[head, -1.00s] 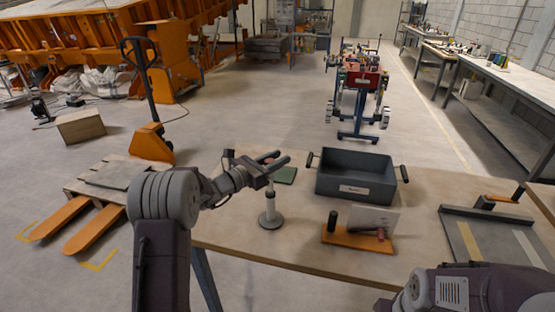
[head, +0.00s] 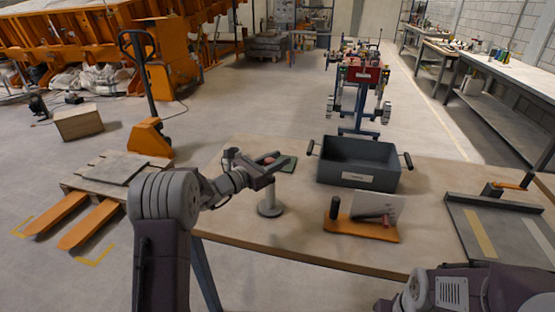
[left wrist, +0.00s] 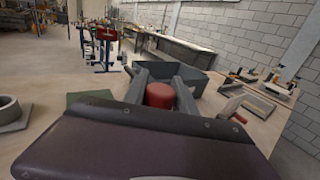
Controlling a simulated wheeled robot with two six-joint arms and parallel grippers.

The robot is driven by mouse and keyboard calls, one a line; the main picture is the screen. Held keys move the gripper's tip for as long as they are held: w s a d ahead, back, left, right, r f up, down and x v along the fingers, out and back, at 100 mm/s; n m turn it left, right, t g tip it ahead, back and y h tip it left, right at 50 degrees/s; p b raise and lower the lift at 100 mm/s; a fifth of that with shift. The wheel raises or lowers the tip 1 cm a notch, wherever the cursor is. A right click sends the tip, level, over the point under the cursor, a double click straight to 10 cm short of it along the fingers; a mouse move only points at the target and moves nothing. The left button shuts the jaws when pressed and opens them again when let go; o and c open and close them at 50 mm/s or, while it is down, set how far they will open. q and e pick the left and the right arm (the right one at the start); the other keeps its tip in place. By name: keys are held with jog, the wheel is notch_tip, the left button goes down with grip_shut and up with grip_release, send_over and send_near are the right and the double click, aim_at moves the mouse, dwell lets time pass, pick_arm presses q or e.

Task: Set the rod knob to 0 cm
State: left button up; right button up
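The rod knob (head: 270,160) is a short red cylinder on top of a pale upright rod. The rod stands on a round grey base (head: 270,208) near the bench's left front. My left gripper (head: 266,170) reaches in from the left at knob height. In the left wrist view the red knob (left wrist: 160,94) sits between the two grey fingers (left wrist: 162,92), which lie close along both its sides. The gripper looks shut on it. A dark housing hides the rod in that view, and I cannot read any scale. My right gripper is out of view.
A dark grey bin (head: 358,163) stands behind and right of the stand. A green mat (head: 287,164) lies just behind it. An orange board (head: 361,230) with a black post and pale plate is to the right. A grey board (head: 500,235) lies far right.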

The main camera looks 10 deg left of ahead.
pick_arm(q)
jog(key=o, duration=0.3)
jog(key=shift+f, duration=0.3)
jog(key=shift+r, duration=0.1)
jog(key=v, duration=0.9)
